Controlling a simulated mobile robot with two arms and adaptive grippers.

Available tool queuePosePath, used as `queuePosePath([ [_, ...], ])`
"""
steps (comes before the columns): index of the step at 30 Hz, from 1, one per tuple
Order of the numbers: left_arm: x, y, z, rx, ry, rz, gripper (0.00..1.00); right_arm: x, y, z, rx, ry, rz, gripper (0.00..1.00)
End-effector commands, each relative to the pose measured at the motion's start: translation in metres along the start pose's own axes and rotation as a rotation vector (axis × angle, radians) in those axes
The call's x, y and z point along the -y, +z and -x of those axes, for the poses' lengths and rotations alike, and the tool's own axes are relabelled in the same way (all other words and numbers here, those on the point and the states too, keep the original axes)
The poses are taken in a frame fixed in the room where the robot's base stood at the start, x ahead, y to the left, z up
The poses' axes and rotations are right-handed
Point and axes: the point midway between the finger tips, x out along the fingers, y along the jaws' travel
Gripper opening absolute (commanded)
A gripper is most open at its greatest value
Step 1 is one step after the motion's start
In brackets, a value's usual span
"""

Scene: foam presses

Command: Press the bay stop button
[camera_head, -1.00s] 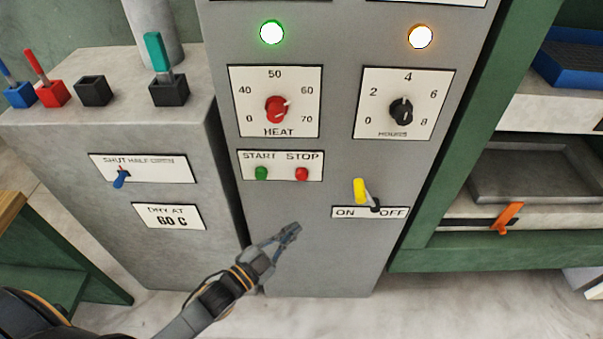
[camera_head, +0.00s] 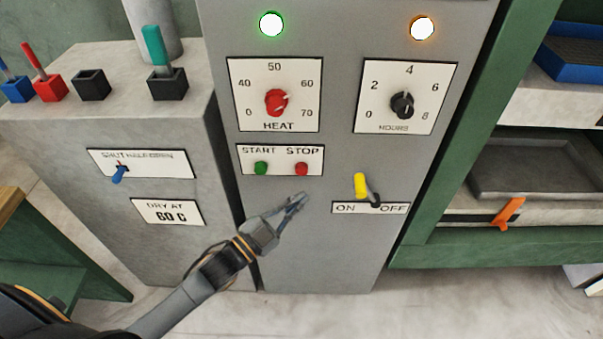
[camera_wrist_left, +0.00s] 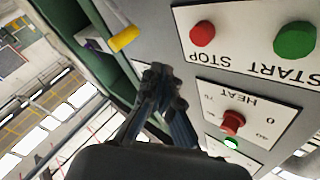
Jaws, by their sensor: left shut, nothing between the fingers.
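The red STOP button (camera_head: 302,169) sits on a white plate on the grey cabinet front, right of the green START button (camera_head: 261,168). In the left wrist view, which is upside down, the red STOP button (camera_wrist_left: 202,33) and the green START button (camera_wrist_left: 295,40) show at the upper right. My left gripper (camera_head: 301,197) is shut and empty, its tips just below the STOP button in the picture and apart from it. It also shows in the left wrist view (camera_wrist_left: 160,75). My right gripper is not in view.
A yellow ON/OFF lever (camera_head: 361,186) is close to the right of my gripper. Above are the red HEAT knob (camera_head: 276,102), the black HOURS knob (camera_head: 402,105), a lit green lamp (camera_head: 271,24) and a lit amber lamp (camera_head: 422,28). Green shelving (camera_head: 480,247) stands at the right.

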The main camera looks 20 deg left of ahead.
Motion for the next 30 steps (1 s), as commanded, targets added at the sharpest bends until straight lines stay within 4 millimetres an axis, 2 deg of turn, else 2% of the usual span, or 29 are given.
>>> queuePosePath([
  [4,0.010,0.013,-0.015,-0.001,0.000,-0.004,0.00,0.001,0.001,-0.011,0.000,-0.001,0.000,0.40],
  [12,0.023,0.024,-0.032,0.000,0.000,0.000,0.00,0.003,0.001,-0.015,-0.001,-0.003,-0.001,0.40],
  [30,0.025,0.026,-0.035,0.001,0.000,0.001,0.00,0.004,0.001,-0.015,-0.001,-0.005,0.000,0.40],
])
